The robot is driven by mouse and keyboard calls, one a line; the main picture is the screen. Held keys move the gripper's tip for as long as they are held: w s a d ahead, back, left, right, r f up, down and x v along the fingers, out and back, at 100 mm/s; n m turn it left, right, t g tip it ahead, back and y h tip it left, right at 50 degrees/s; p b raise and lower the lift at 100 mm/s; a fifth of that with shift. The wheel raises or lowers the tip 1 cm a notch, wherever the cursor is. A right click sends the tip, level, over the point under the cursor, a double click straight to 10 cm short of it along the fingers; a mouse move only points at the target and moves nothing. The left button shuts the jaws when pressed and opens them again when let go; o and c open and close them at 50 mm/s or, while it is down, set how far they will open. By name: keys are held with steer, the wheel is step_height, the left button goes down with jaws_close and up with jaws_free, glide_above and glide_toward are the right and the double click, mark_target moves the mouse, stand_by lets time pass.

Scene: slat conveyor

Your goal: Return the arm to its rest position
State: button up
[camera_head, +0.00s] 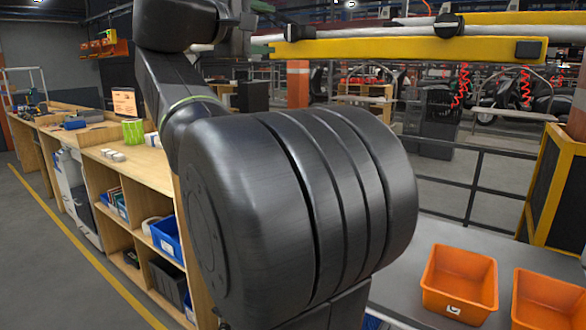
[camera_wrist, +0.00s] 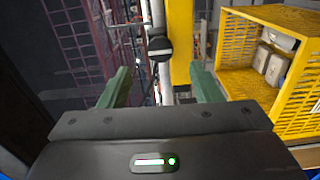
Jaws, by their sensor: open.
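My arm fills the middle of the head view, with a large dark joint close to the camera. My gripper is not visible in the head view. In the wrist view, my gripper (camera_wrist: 162,92) shows as two green fingers set wide apart. It is open, and nothing is between the fingers. Behind them are a yellow upright band and a dark, blurred background.
Two orange bins, one (camera_head: 460,284) nearer the middle and one (camera_head: 548,302) at the right edge, stand on a grey surface. A wooden shelf bench (camera_head: 125,165) runs along the left. A yellow beam (camera_head: 410,50) crosses above. A yellow crate (camera_wrist: 262,65) holds several items.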

mark_target(290, 32)
steer(key=p+x, duration=0.1)
steer(key=x, duration=0.6)
steer(key=shift+w+d, duration=0.1)
steer(key=shift+w, duration=0.05)
steer(key=shift+w+d+r+n+p, duration=0.1)
steer(key=shift+w+r+n+p, duration=0.1)
steer(key=shift+n+p, duration=0.25)
steer(key=n+p, duration=0.2)
steer(key=n, duration=0.1)
steer(key=shift+s+r, duration=0.15)
steer(key=shift+s, duration=0.05)
steer(key=n+p, duration=0.4)
steer(key=n, duration=0.1)
steer(key=shift+w, duration=0.1)
steer(key=n+p, duration=0.5)
steer(key=n, duration=0.1)
steer(key=shift+w+a+n+p, duration=0.1)
steer(key=shift+a+n+p, duration=0.1)
steer(key=shift+n+p, duration=0.7)
steer(key=shift+f+n, duration=0.25)
